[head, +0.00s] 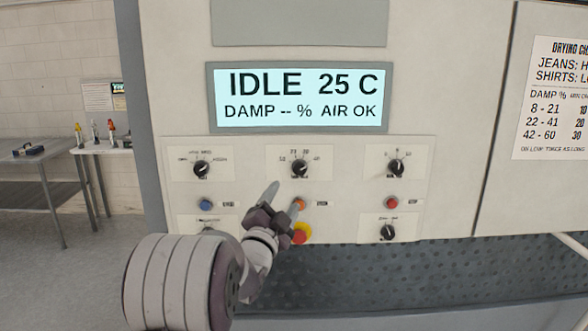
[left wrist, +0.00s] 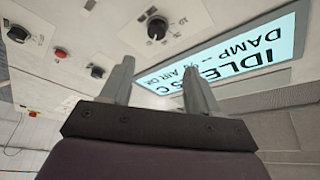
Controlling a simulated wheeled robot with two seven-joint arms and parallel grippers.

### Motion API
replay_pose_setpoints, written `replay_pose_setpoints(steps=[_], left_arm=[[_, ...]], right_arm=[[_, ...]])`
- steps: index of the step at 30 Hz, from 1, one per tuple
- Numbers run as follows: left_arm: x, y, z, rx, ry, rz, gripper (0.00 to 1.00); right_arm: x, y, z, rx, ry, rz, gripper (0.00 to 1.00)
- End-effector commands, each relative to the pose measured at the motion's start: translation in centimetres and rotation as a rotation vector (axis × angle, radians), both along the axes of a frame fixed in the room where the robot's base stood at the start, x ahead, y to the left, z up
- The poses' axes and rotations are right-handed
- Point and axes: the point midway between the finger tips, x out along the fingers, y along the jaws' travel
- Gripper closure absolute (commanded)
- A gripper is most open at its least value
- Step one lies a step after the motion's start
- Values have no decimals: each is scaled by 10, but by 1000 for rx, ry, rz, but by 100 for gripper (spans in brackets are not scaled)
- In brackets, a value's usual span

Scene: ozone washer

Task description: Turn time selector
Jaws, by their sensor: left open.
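The control panel carries several black knobs. The upper middle knob (head: 299,167) has a numbered scale above it and its pointer tilts up; its name is too small to read, so I cannot confirm it is the time selector. What looks like the same knob (left wrist: 157,27) shows at the top of the left wrist view. My left gripper (head: 284,194) is open and empty, below this knob in the head view, and partly covers the panel's orange button (head: 299,203). In the left wrist view its two fingers (left wrist: 158,75) stand apart with nothing between them. My right gripper is not in view.
Similar knobs sit at upper left (head: 202,167), upper right (head: 397,167) and lower right (head: 388,232). A blue button (head: 205,204), a red button (head: 392,202) and a red-yellow button (head: 301,233) are close by. The display (head: 298,97) reads IDLE 25 C.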

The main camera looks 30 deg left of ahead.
Motion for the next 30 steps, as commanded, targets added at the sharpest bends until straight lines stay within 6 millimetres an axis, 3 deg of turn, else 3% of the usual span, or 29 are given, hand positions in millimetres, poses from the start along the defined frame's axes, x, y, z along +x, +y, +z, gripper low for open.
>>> replay_pose_setpoints(steps=[1, 6, 12, 25, 26, 30], left_arm=[[11, 2, 10, -3, 3, -1, 39], [56, 11, 23, -6, 5, -2, 39], [91, 19, 28, -6, 4, -1, 39], [103, 22, 26, -6, 4, 0, 39], [103, 22, 26, -6, 4, 0, 46], [103, 22, 26, -6, 5, -1, 91]], right_arm=[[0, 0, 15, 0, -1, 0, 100], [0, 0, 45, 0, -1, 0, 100], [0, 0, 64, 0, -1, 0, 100], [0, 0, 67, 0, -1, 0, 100], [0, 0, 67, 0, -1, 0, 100], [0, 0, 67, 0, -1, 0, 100]])
